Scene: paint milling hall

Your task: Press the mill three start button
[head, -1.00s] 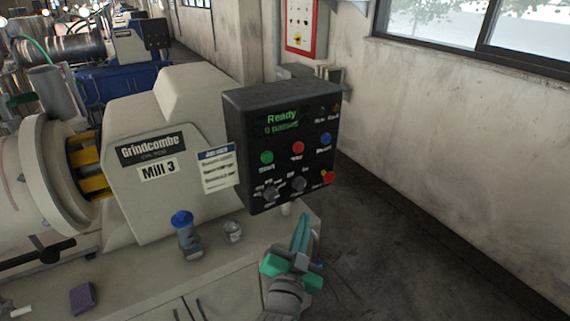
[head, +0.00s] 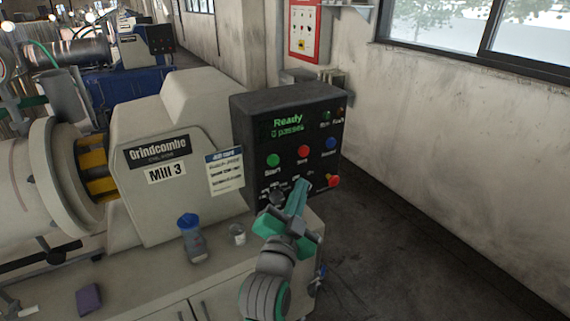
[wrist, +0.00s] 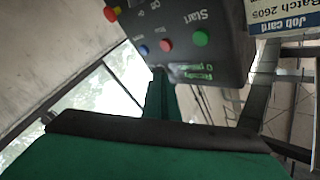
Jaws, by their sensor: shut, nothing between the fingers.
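The Mill 3 control panel (head: 262,125) is a black box with a lit green display reading Ready. The green Start button (head: 273,160) is on its left, with a red button (head: 303,151) and a blue button (head: 330,144) to its right. A red emergency knob (head: 333,181) sits at the lower right. In the wrist view the Start button (wrist: 201,39) shows clear and uncovered. My gripper (head: 301,184) is shut and empty, in front of the panel's lower part, below the red button, and partly hides the knobs there. I cannot tell whether it touches the panel.
A job card (head: 225,172) hangs left of the panel. A blue-capped bottle (head: 191,238), a small jar (head: 237,234) and a purple sponge (head: 89,298) stand on the bench. The cream mill housing (head: 170,120) is behind. Floor at right is clear.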

